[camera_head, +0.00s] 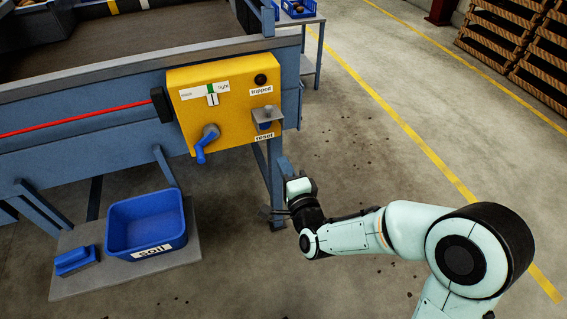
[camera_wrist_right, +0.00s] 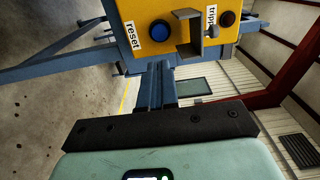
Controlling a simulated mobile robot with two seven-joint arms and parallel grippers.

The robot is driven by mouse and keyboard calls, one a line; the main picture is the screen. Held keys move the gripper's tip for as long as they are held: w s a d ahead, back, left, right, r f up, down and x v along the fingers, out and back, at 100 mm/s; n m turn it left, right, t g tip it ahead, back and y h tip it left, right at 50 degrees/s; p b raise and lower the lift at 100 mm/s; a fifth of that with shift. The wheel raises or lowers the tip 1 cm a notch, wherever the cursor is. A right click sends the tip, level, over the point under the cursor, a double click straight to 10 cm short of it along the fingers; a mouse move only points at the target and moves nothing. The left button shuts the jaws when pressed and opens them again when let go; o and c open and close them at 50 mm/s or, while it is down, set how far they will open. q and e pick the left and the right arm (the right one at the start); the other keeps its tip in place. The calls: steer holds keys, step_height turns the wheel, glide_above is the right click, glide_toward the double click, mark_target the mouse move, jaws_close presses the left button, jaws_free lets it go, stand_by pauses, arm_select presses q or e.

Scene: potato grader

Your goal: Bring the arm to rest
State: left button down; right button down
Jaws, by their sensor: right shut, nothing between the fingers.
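My right arm (camera_head: 390,225) comes in from the right and reaches left over the floor. Its gripper (camera_head: 285,165) is shut and empty, just below and right of the yellow control box (camera_head: 228,125); it looks apart from the box. The box has a blue handle (camera_head: 205,142) pointing down, a slider (camera_head: 212,96) marked loose to tight, a dark lamp (camera_head: 260,80) labelled tripped, and a grey bracket (camera_head: 266,113) by the reset label. In the right wrist view the blue reset button (camera_wrist_right: 160,31) shows beside the bracket (camera_wrist_right: 198,46). My left gripper is out of view.
The blue-grey grader frame (camera_head: 80,155) stands left, with a red cord (camera_head: 70,122) along it. A blue soil bin (camera_head: 146,225) and blue brush-like block (camera_head: 75,261) are on a low grey platform (camera_head: 100,285). Open floor (camera_head: 370,130) lies right; wooden pallets (camera_head: 515,40) stand behind.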

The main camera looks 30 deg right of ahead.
stand_by(0.3)
